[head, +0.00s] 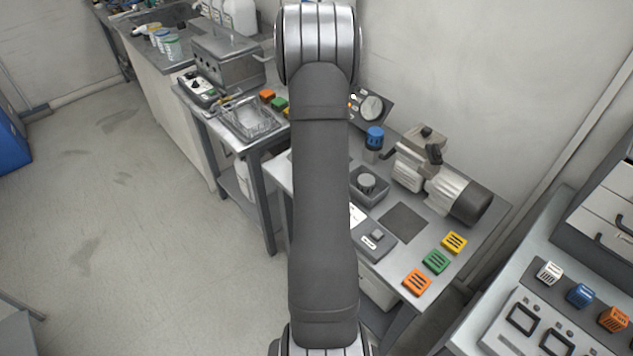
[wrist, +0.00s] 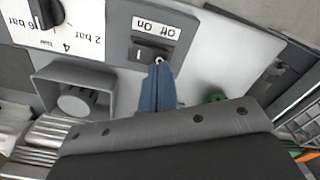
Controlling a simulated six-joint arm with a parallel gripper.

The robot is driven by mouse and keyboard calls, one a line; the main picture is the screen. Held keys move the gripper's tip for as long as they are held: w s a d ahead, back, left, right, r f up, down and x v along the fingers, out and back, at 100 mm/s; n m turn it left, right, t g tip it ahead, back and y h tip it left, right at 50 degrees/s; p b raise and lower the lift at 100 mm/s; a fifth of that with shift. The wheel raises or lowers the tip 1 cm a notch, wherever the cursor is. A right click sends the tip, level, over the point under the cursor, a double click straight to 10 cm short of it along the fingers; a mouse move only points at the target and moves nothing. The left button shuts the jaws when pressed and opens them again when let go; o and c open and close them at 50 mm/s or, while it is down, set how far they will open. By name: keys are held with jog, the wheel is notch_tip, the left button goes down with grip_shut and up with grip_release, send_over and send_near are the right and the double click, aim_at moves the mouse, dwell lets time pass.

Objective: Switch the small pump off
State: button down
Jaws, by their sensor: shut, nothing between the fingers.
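In the wrist view, a dark rocker switch (wrist: 143,53) sits on a grey box beside a white Off/On label (wrist: 152,28), which appears upside down. My gripper (wrist: 158,64) is shut, its blue fingers pointing at the switch. Its tip is at the right end of the rocker; I cannot tell whether it touches. Nothing shows between the fingers. In the head view, my gripper is hidden behind my arm. A grey pump with a ribbed motor (head: 440,180) stands on the right-hand table. A grey box with a switch (head: 375,238) lies in front of it, partly behind my arm.
In the wrist view, a bar-marked dial (wrist: 48,12) and a round knob in a square grey housing (wrist: 75,101) lie left of my fingers. In the head view, orange (head: 417,282), green (head: 435,262) and yellow (head: 454,242) blocks line the table's right side.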

jog(key=shift+f, duration=0.95)
dwell(0.5)
jog(key=shift+r, duration=3.5)
jog(key=shift+f, duration=3.5)
jog(key=shift+r, duration=0.15)
jog(key=shift+r, duration=3.9)
jog(key=shift+m+t+y, duration=0.4)
jog(key=shift+t+y, duration=0.3)
jog(key=shift+t, duration=0.2)
jog(key=a+f, duration=0.6)
jog(key=a, duration=0.1)
jog(key=shift+w+a+f, duration=0.2)
jog(key=shift+f, duration=0.05)
